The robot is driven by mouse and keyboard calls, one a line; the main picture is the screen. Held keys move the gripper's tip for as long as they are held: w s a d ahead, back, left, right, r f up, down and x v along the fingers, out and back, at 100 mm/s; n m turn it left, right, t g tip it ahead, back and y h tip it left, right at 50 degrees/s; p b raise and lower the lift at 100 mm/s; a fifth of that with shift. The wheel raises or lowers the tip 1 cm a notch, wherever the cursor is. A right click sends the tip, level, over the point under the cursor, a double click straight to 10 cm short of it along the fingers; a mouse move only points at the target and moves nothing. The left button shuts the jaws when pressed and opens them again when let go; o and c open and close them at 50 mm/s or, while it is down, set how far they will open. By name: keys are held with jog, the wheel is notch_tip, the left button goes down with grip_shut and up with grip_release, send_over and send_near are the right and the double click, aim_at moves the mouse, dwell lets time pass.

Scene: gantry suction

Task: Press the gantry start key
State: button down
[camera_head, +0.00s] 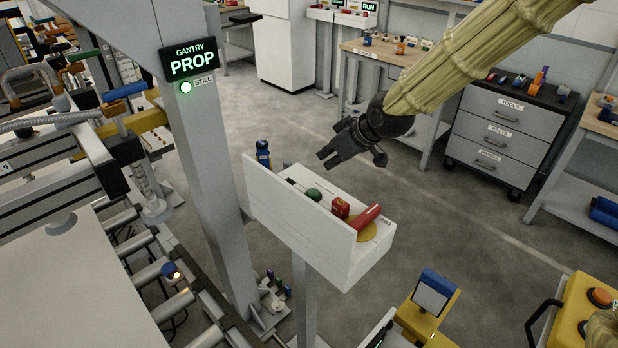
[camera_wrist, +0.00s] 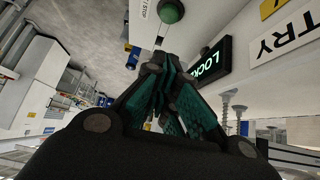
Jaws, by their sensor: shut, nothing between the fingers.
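A white control box (camera_head: 374,262) stands on a post in the middle of the head view. On its top are a green round button (camera_head: 314,194), a small red block (camera_head: 340,207) and a red handle (camera_head: 368,217) over a yellow disc. My gripper (camera_head: 326,158) is shut and empty, above and behind the box, apart from the controls. In the wrist view my gripper's closed fingers (camera_wrist: 160,68) point toward the green button (camera_wrist: 170,11), which is cut by the top edge. A label ending in "Stop" is beside it. A lit display (camera_wrist: 211,62) shows "LOCK", partly hidden.
A dark blue bottle (camera_head: 263,153) shows behind the box's upright panel. A drawer cabinet (camera_head: 507,130) stands at right. Open floor lies between cabinet and box.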

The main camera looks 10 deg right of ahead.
jog(key=p, duration=0.3)
send_over(313, 192)
jog(key=f, duration=0.5)
jog(key=shift+s+d+f, duration=0.1)
jog(key=shift+s+f, duration=0.2)
jog(key=shift+s, duration=0.1)
jog(key=p+x, duration=0.1)
jog(key=x, duration=0.1)
jog(key=shift+f, duration=0.4)
jog(key=shift+d+f+p, duration=0.2)
jog(key=shift+f+p, duration=0.6)
jog(key=shift+f, duration=0.8)
jog(key=shift+s, duration=0.1)
jog(key=shift+f, duration=0.1)
